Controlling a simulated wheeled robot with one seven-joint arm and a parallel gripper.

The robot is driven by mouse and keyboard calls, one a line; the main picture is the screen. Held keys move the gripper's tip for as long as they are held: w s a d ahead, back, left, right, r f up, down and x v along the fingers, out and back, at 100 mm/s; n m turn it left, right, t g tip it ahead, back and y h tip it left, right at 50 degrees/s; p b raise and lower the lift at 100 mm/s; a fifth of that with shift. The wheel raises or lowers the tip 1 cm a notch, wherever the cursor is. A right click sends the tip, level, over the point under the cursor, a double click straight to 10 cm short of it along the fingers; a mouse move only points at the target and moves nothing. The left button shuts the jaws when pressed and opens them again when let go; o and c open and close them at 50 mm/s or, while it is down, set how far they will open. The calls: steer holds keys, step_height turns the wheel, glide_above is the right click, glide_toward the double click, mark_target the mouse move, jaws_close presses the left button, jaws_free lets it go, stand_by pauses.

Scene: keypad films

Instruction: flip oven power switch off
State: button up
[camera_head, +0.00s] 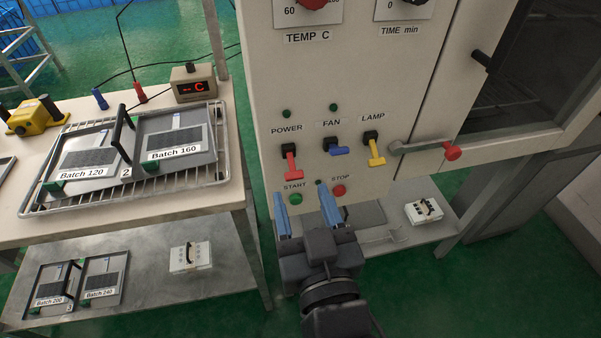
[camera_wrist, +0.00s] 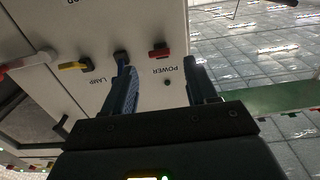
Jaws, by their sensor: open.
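The oven's POWER switch (camera_head: 291,164) has a red lever that hangs down from a black pivot, under the POWER label on the pale panel. It also shows in the wrist view (camera_wrist: 160,52), near the top between my fingers. My gripper (camera_head: 301,194) is open and empty, in front of the panel and below the POWER switch in the head view. Its two blue fingers also frame the POWER label in the wrist view (camera_wrist: 158,66). I cannot tell the exact gap between the fingertips and the panel.
Beside POWER are the blue FAN switch (camera_head: 338,150) and yellow LAMP switch (camera_head: 376,154). Green START (camera_head: 296,198) and red STOP (camera_head: 339,190) buttons sit below. A door handle (camera_head: 425,147) juts out at right. A bench with a tray rack (camera_head: 222,172) stands at left.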

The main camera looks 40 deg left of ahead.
mark_target(295, 179)
steer(key=shift+p+x, duration=0.45)
steer(key=shift+x, duration=1.95)
steer(key=shift+d, duration=0.1)
steer(key=c, duration=1.1)
steer(key=shift+o, duration=0.2)
steer(key=shift+f, duration=0.1)
steer(key=shift+f+b, duration=0.1)
steer(key=shift+b, duration=0.3)
